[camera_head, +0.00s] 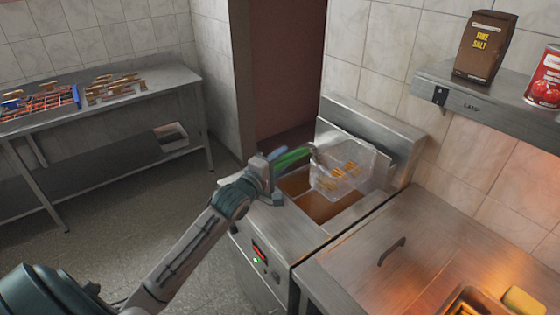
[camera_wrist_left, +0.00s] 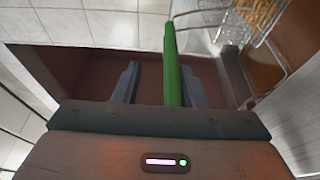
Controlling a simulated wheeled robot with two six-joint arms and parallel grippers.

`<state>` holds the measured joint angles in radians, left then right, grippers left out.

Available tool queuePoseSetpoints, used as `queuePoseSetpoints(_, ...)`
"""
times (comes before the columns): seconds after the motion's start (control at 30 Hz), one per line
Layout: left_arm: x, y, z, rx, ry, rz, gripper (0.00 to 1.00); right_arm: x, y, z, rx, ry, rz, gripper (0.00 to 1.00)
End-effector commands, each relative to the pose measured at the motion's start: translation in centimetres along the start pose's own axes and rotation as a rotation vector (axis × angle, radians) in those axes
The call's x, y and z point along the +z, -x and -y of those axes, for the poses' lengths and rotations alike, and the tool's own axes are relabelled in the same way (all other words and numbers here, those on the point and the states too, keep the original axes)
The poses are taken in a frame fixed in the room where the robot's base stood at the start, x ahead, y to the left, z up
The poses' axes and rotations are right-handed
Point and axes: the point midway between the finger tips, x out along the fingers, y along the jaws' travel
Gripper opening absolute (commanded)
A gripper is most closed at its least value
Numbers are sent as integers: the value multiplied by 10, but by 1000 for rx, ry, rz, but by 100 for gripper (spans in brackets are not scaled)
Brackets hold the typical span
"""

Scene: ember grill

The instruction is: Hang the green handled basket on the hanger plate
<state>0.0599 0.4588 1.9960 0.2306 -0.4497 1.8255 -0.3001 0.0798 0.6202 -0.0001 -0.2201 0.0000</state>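The green handled basket (camera_head: 338,170) is a wire basket holding golden fried food, above the right oil well of the fryer, close in front of the hanger plate (camera_head: 375,126). I cannot tell whether it touches the plate. Its green handle (camera_head: 293,157) points left toward my left gripper (camera_head: 277,163). In the left wrist view the handle (camera_wrist_left: 173,70) lies between the fingers of my left gripper (camera_wrist_left: 160,84), near the right finger, with a clear gap to the left finger. The basket's wire end (camera_wrist_left: 240,25) shows at upper right. My right gripper is not in view.
The fryer's oil wells (camera_head: 295,183) lie below the basket. A steel counter (camera_head: 345,262) with a handle and a glowing grill area stands at the right front. A wall shelf (camera_head: 470,95) carries a brown salt bag (camera_head: 484,47) and a red can (camera_head: 546,78). A side table (camera_head: 150,86) stands at left.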

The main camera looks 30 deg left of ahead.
Motion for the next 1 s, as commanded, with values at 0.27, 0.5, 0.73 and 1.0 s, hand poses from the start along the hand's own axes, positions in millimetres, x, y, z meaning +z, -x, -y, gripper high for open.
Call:
queuePoseSetpoints(0.27, -1, 9, 3, -4, -5, -1, 38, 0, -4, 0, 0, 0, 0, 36)
queuePoseSetpoints(0.5, 0, 51, 4, -4, -10, 2, 38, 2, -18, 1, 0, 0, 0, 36)
queuePoseSetpoints(0.73, 0, 86, 3, -3, -8, 2, 38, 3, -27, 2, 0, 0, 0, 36)
queuePoseSetpoints(1.0, 0, 106, 1, -2, -3, 0, 38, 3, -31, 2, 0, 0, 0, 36)
